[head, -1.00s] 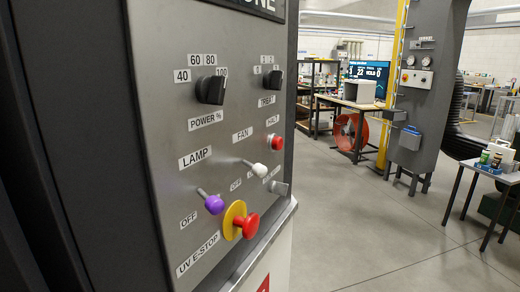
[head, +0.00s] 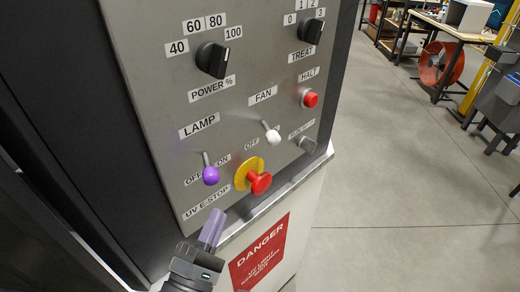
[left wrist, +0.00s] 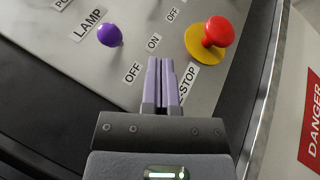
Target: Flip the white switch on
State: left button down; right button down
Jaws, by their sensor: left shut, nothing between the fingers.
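The white switch (head: 272,135) is a white-tipped toggle under the FAN label on the grey control panel (head: 150,90). In the head view its white knob hangs down and to the right of its base; I cannot tell its setting for sure. My left gripper (head: 212,228) is shut and empty below the panel's lower edge in the head view, apart from the white switch. In the left wrist view its purple fingers (left wrist: 161,82) are together, between the purple switch and the red button. The white switch is not visible there. My right gripper is not in view.
A purple LAMP switch (head: 210,175) and a red E-stop (head: 260,182) on a yellow disc sit near the white switch. A red HALT button (head: 310,98) and two black knobs are higher up. Open floor (head: 400,150) lies to the right.

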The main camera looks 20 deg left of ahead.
pick_arm(q)
jog(key=p, duration=0.3)
send_near(269, 132)
jog(key=w+a, duration=0.3)
jog(key=w, duration=0.1)
jog(key=shift+w+d+r+p, duration=0.25)
jog(key=shift+w+d+p, duration=0.3)
jog(key=shift+w+d, duration=0.55)
jog(key=shift+s, duration=0.15)
